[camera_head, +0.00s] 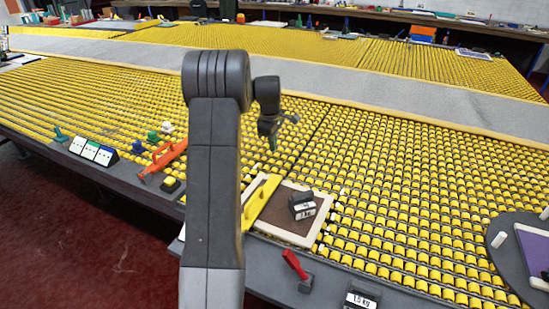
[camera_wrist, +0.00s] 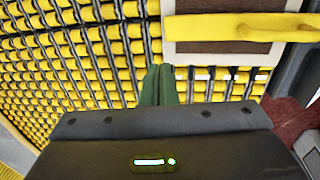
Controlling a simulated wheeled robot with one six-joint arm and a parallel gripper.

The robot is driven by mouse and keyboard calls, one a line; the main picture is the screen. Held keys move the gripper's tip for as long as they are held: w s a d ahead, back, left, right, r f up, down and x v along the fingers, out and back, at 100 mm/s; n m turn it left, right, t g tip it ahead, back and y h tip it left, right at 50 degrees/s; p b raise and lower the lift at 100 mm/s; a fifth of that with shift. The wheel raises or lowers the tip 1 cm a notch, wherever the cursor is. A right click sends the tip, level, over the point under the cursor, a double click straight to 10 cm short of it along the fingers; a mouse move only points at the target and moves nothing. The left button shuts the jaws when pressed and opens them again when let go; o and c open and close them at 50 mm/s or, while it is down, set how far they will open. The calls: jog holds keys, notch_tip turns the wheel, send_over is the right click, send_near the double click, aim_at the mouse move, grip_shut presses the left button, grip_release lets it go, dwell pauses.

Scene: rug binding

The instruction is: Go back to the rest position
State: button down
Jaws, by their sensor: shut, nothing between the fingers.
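My gripper (camera_head: 272,143) hangs from my raised arm above the yellow roller table (camera_head: 400,180), in the middle of the head view. In the wrist view its two green fingers (camera_wrist: 159,85) are together with nothing between them. Below and beside it, a framed brown board (camera_head: 275,222) with a cream border lies on the rollers. A yellow handle (camera_head: 261,200) sits on the left part of the board, partly hidden by my arm. The board (camera_wrist: 205,47) and the yellow handle (camera_wrist: 255,27) also show at the top right of the wrist view.
Black weights (camera_head: 302,205) stand on the board. A red-handled tool (camera_head: 296,266) and a 1.5 kg weight (camera_head: 360,299) are at the front edge. An orange tool (camera_head: 165,158) lies left of my arm. A round dark table (camera_head: 515,258) stands at right. The rollers right of the board are mostly clear.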

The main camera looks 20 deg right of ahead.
notch_tip(320, 180, up, 2)
jog(key=shift+d+r, duration=0.1)
jog(key=shift+r, duration=0.15)
